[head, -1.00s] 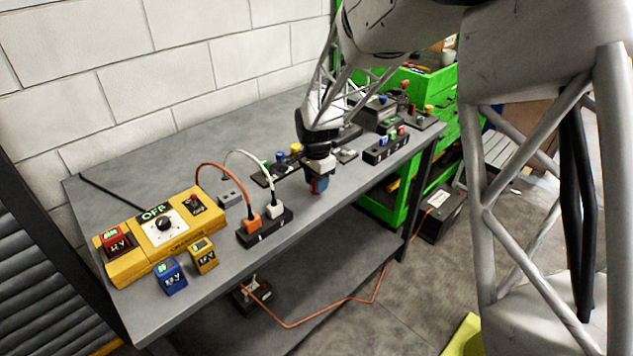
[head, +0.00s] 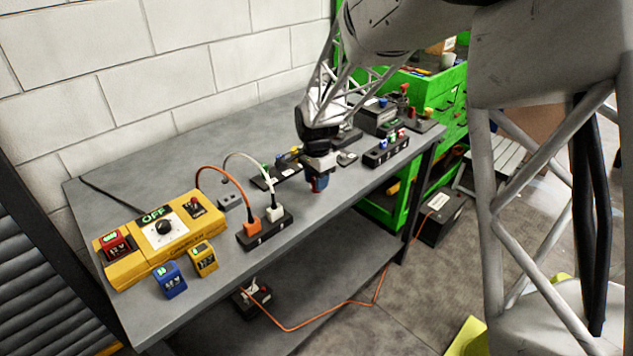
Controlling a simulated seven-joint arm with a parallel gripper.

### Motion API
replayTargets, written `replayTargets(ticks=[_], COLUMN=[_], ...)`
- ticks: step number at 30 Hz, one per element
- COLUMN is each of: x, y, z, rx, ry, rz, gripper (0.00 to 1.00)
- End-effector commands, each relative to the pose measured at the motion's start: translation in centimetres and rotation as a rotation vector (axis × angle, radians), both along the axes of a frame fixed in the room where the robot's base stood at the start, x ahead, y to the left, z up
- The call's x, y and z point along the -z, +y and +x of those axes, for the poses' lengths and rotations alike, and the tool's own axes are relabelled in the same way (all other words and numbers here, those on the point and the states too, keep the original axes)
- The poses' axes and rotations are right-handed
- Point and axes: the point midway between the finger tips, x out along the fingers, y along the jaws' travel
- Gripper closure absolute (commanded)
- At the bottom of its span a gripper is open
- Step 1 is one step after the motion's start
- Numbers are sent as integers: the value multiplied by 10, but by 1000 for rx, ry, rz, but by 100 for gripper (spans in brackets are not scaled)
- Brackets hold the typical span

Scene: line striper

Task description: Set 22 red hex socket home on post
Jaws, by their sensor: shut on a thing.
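My gripper (head: 317,181) points down over the front part of the grey workbench, right of the black power strip. It is shut on a small red piece, the red hex socket (head: 319,187), whose lower part shows between the fingers. I cannot read a number on it. I cannot tell whether it touches the bench. A dark rack (head: 266,184) with green, blue and yellow pieces stands behind and left of my gripper, partly hidden by it. A second dark rack (head: 375,160) with blue, white and red pieces stands to the right. I cannot make out which post is the socket's.
A yellow control box (head: 135,262) reading OFF stands at the left, with blue (head: 171,280) and yellow (head: 204,259) blocks before it. The power strip (head: 262,236) carries orange and white plugs with arching cables. Behind the right rack are more fixtures (head: 379,117). Bare bench lies before my gripper.

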Motion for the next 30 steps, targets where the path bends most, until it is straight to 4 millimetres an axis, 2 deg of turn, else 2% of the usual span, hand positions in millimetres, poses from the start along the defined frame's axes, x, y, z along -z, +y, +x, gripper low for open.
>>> replayTargets(ticks=[17,30], x=[-20,-22], y=[0,0], z=[0,0], rx=[0,0], ry=[-1,0], rz=[1,0], gripper=[85,85])
